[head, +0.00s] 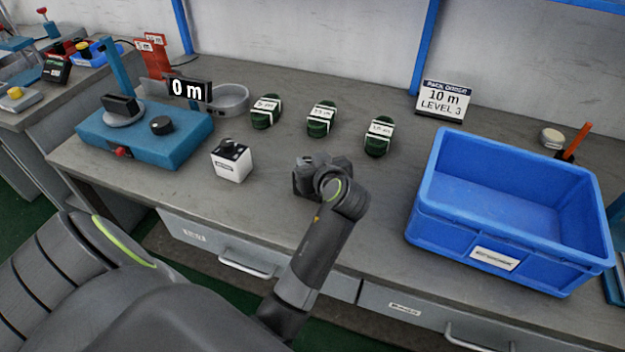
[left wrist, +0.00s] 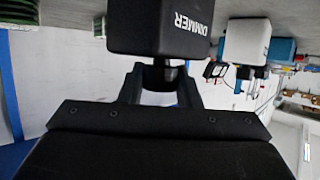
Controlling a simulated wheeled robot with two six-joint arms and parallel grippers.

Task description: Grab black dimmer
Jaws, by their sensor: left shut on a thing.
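The black dimmer (left wrist: 160,32) shows upside down at the top of the left wrist view, a black box with white DIMMER lettering and a dark knob. My left gripper (left wrist: 160,88) is shut on its knob, one finger on each side. In the head view my left gripper (head: 322,172) is over the middle of the table, and the wrist hides most of the dimmer. I cannot tell whether the dimmer rests on the table. My right gripper is not in view.
A white box with a black knob (head: 231,162) stands left of the gripper. A blue machine (head: 145,140) is farther left. Several green coils (head: 321,119) lie behind. A blue crate (head: 505,200) is at right, below a "10 m LEVEL 3" sign (head: 443,101).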

